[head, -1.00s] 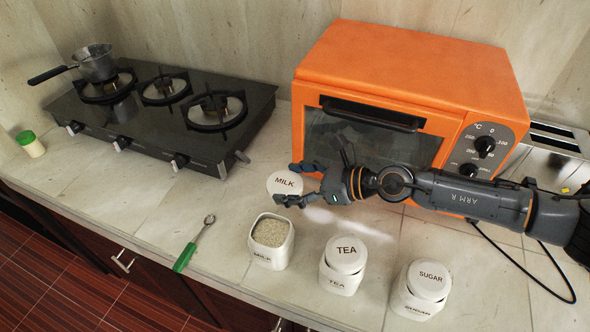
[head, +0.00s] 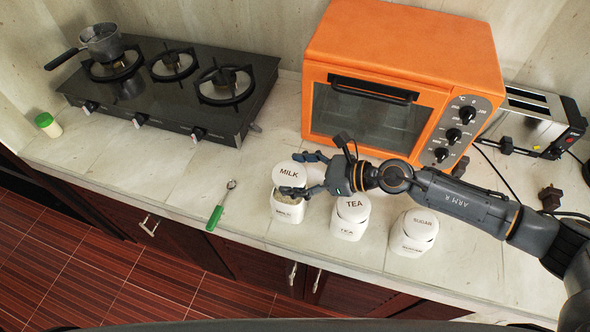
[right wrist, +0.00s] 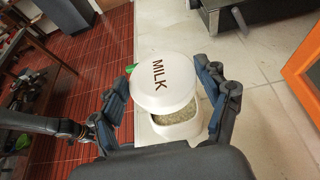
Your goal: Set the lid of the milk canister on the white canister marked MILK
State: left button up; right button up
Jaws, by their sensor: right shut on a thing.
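The round white lid marked MILK (head: 288,175) is held between the fingers of my right gripper (head: 299,174). In the right wrist view the lid (right wrist: 163,78) sits between the two fingers, with the gripper (right wrist: 168,95) shut on it. The white canister marked MILK (head: 287,212) stands open on the counter under the lid. In the right wrist view the canister (right wrist: 180,130) shows partly behind the lid, with pale grainy contents in its opening. The lid looks raised above the canister and offset from its opening there; the exact gap is unclear. My left gripper is not in view.
The lidded TEA canister (head: 350,225) stands close to the right of the MILK canister, with the SUGAR canister (head: 412,240) further right. A green-handled spoon (head: 216,216) lies to the left. The orange oven (head: 400,75) stands behind. The counter's front edge is close.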

aim_at(296, 184)
notch_tip(296, 184, down, 3)
jog(key=shift+f+b, duration=0.15)
jog(key=shift+b, duration=1.1)
jog(key=shift+f+b, duration=0.5)
jog(key=shift+f, duration=0.05)
jog(key=shift+f+b, duration=0.35)
jog(key=shift+f, duration=0.1)
jog(key=o, duration=0.9)
